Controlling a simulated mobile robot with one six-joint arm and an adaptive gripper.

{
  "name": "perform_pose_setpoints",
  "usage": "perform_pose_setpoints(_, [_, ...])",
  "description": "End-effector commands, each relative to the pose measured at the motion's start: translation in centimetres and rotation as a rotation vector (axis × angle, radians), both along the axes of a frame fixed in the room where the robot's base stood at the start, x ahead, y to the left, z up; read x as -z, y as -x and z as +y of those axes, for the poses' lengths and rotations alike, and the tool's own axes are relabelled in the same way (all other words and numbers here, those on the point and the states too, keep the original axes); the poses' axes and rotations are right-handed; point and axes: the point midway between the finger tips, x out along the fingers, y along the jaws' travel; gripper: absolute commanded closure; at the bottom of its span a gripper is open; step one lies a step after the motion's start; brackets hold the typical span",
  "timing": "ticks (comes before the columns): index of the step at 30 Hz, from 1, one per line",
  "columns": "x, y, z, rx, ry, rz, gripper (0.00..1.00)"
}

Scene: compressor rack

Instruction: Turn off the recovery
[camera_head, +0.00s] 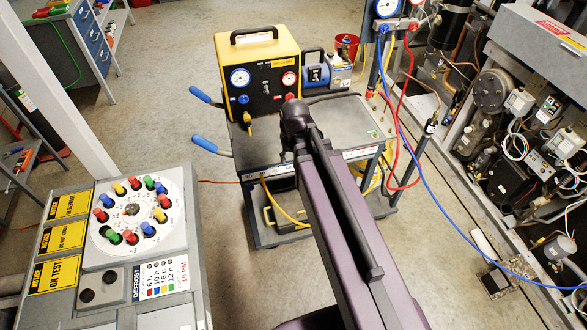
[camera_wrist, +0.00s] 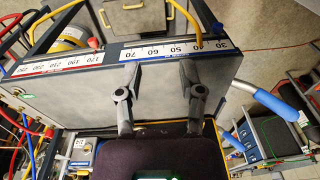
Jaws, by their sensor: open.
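The recovery unit (camera_head: 265,67) is a yellow and black box with a black top handle. It stands upright on the cart in the head view. Its front panel has two round gauges, a blue knob (camera_head: 243,99) and a red knob (camera_head: 289,97); small controls between them are too small to read. My gripper is mostly hidden behind my arm in the head view, in front of the unit's lower right. In the wrist view my gripper (camera_wrist: 160,92) is open and empty, its two fingers apart over the grey cart top (camera_wrist: 105,97).
The cart (camera_head: 335,118) has blue handles (camera_head: 210,146) on its left. A blue pump (camera_head: 317,74) stands right of the unit. Red, blue and yellow hoses (camera_head: 398,110) hang from the gauge manifold (camera_head: 388,10) at right. A control panel (camera_head: 140,215) stands front left; floor between is clear.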

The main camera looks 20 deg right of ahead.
Motion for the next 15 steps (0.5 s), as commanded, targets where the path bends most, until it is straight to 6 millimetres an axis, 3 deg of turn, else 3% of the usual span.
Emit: perform_pose_setpoints(15, [0.85, 1.0, 0.0, -0.011, 0.008, 0.018, 0.5])
